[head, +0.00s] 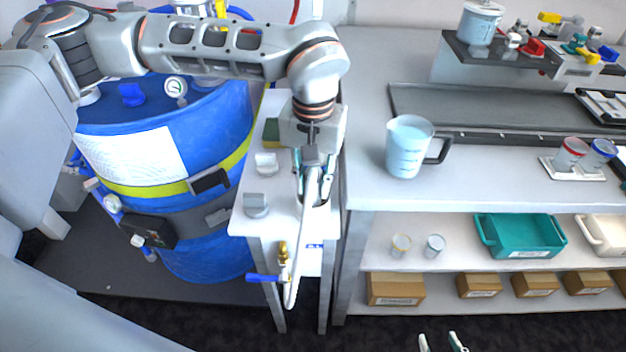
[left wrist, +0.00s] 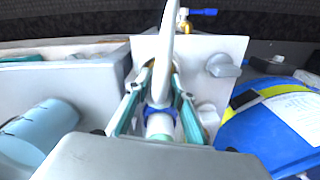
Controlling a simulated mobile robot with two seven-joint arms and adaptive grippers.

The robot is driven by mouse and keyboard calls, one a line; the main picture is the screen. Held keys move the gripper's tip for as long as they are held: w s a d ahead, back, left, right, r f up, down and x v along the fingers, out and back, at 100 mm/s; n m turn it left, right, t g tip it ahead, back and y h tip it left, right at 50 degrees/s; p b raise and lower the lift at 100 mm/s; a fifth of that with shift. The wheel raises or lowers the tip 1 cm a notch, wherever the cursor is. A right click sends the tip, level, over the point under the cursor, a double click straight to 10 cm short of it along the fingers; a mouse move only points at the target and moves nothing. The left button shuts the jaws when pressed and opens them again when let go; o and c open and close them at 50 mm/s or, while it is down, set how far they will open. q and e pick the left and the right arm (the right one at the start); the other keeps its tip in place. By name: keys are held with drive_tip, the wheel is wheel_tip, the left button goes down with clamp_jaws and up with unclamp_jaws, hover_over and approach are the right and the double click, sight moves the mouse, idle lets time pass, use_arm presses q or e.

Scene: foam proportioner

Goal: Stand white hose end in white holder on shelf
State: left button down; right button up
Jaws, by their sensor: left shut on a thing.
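My left gripper (head: 313,190) is shut on the white hose end (left wrist: 160,124), above the white stand top. A blue ring shows on the hose end in the left wrist view, between the two teal-lined fingers (left wrist: 158,108). The white hose (head: 290,293) bends down over the stand's front to a brass valve with a blue handle (head: 265,278). My right gripper (head: 443,343) shows only its two fingertips at the bottom edge, apart and with nothing between them. A white holder (head: 572,172) with red-rimmed and blue-rimmed cups sits on the bench at right; whether it is the task's holder I cannot tell.
A blue drum (head: 200,240) stands left of the stand (head: 285,225). A measuring jug (head: 408,150) is on the bench. The raised shelf (head: 500,52) holds a pail and coloured fittings. The lower shelf (head: 460,264) holds small cups and a teal tray (head: 520,237), with boxes below.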

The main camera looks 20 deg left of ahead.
sight(313, 173)
use_arm(q)
drive_tip(key=shift+f, duration=0.1)
use_arm(e)
drive_tip(key=shift+s+f, duration=0.1)
drive_tip(key=shift+f, duration=0.1)
use_arm(q)
drive_tip(key=shift+f, duration=0.5)
use_arm(e)
drive_tip(key=shift+f, duration=0.15)
use_arm(q)
drive_tip(key=c, duration=2)
unclamp_jaws()
drive_tip(key=shift+r+p, duration=0.65)
drive_tip(key=shift+r, duration=0.65)
drive_tip(key=shift+r+p, duration=0.6)
drive_tip(key=shift+r, duration=0.3)
drive_tip(key=shift+r+p, duration=1.5)
drive_tip(key=shift+r, duration=0.55)
drive_tip(key=shift+r+p, duration=1)
drive_tip(key=shift+r, duration=0.3)
use_arm(e)
wheel_tip(313, 173, up, 8)
drive_tip(key=shift+w+a, duration=0.2)
drive_tip(key=shift+w, duration=0.05)
